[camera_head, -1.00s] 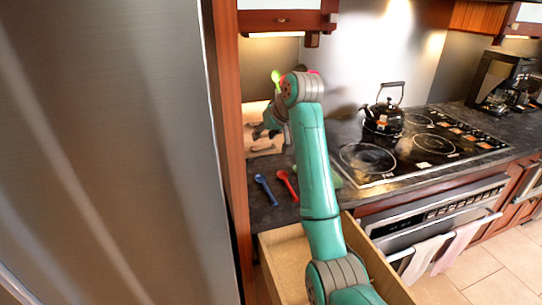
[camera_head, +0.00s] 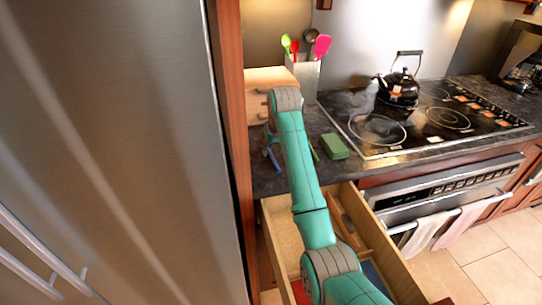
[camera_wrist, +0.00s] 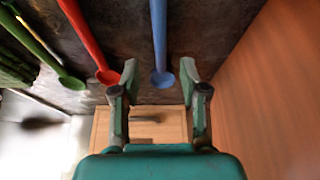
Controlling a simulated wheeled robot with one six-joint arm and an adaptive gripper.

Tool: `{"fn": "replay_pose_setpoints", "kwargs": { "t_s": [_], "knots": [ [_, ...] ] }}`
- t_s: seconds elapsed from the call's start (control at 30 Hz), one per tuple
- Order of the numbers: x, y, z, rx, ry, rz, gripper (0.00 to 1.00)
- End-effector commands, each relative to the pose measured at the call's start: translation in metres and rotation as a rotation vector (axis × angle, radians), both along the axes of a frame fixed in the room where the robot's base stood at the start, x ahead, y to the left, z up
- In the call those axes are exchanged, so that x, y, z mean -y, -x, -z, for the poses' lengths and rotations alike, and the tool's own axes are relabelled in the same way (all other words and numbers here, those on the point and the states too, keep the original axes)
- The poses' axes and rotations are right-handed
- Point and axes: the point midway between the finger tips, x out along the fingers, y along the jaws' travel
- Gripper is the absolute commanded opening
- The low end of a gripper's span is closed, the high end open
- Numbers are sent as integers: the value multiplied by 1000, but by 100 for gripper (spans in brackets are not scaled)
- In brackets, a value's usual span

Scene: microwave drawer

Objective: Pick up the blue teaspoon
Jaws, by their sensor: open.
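The blue teaspoon (camera_wrist: 159,35) lies on the dark counter in the wrist view, its bowl toward my gripper and its handle running to the top edge. My gripper (camera_wrist: 158,73) is open and empty, with its fingertips on either side of the bowl in the picture. I cannot tell the exact height above the spoon. In the head view, part of the blue teaspoon (camera_head: 273,158) shows beside my arm's end, and the arm hides much of the gripper.
A red spoon (camera_wrist: 85,38) and a green spoon (camera_wrist: 48,50) lie to the left. A brown panel (camera_wrist: 265,95) stands close on the right. A small wooden drawer box (camera_head: 262,79) stands behind. An open drawer (camera_head: 281,240) juts out below the counter.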

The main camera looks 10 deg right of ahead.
Motion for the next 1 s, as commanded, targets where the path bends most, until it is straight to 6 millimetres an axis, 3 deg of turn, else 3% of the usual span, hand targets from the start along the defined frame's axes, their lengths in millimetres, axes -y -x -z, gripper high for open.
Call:
{"fn": "replay_pose_setpoints", "kwargs": {
  "t_s": [0.23,0.9,1.0],
  "knots": [
    [-2,-11,26,-1,0,0,44],
    [-2,-12,30,1,0,0,44],
    [-2,-12,30,1,0,0,19]
  ]
}}
